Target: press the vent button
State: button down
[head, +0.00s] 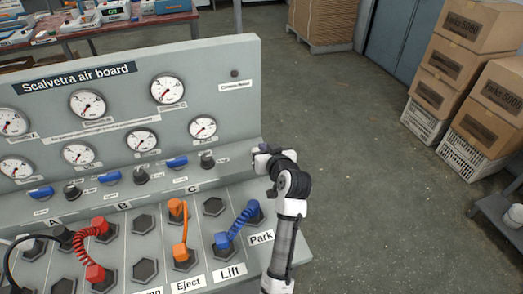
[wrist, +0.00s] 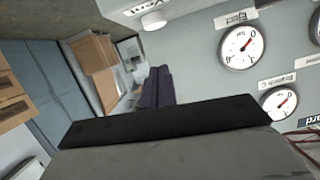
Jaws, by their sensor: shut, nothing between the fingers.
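The wrist view is turned roughly upside down relative to the board. There, a round white button (wrist: 153,20) stands out from the grey panel next to a partly cut-off label. It may be the vent button, but I cannot read the label surely. In the head view I cannot make this button out; my gripper may hide it. My gripper (head: 260,152) is at the right end of the air board (head: 247,108). Its dark fingers also show in the wrist view (wrist: 157,88), shut and empty. They appear apart from the button.
Gauges (head: 203,127) and blue valve handles (head: 177,162) line the board. Its sloping lower deck has hex sockets (head: 214,206), an orange hose (head: 180,225) and a blue hose (head: 238,228). Stacked cardboard boxes (head: 472,75) stand at right. The floor (head: 350,130) between is clear.

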jog(key=b+v, duration=0.1)
jog(key=v, duration=0.4)
jog(key=shift+r, duration=0.1)
dwell(0.4)
